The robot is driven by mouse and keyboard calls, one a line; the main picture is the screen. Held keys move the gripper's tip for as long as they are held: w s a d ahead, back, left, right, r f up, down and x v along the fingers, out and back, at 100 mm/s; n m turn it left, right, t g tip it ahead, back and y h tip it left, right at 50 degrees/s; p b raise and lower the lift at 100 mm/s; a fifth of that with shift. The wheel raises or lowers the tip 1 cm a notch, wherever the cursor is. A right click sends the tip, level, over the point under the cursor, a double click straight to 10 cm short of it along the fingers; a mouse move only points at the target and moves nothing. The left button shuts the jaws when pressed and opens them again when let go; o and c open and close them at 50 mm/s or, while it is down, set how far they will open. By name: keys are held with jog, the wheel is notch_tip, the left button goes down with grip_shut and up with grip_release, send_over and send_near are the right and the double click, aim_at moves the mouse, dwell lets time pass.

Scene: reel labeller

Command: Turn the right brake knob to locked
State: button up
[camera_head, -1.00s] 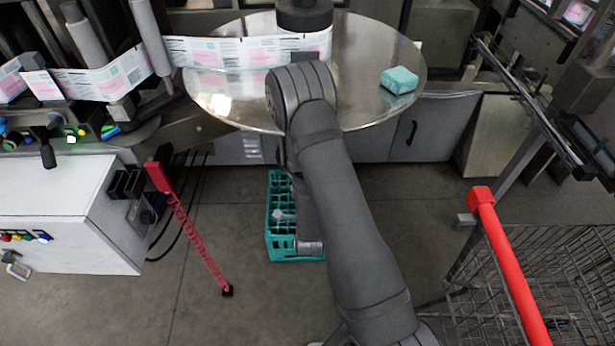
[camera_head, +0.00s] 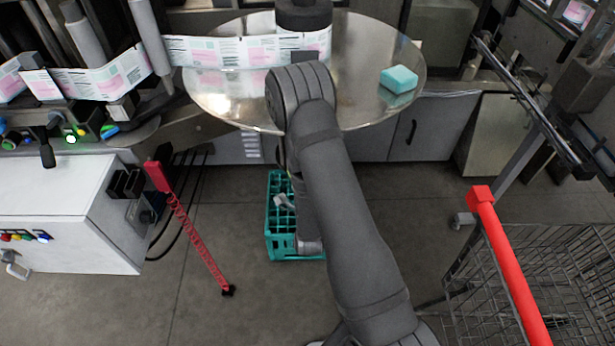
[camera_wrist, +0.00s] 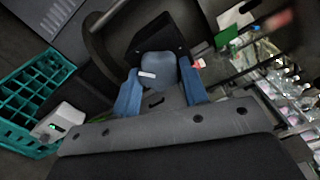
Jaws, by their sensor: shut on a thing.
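A rounded blue-grey knob (camera_wrist: 158,72) with a white mark on its face shows in the wrist view, in front of a dark block. The mark lies nearly level in that picture. My gripper (camera_wrist: 160,84) has its two blue fingers on either side of the knob and is shut on it. In the head view my arm comes down past the front edge of the round metal table, and my fingers and the knob are hidden. I cannot read a locked or unlocked label.
A teal crate (camera_head: 280,245) stands on the floor below the round table (camera_head: 375,108). A teal block (camera_head: 399,79) lies on that table. A wire cart with a red handle (camera_head: 508,258) is at right. A red post (camera_head: 197,242) and white cabinet (camera_head: 100,225) are at left.

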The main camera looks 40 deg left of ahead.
jog(key=shift+m, duration=0.9)
jog(key=o, duration=1)
jog(key=shift+c, duration=0.2)
jog(key=v, duration=1.7)
jog(key=shift+s+d, duration=0.2)
jog(key=shift+w+a, duration=0.1)
jog(key=x, duration=1.7)
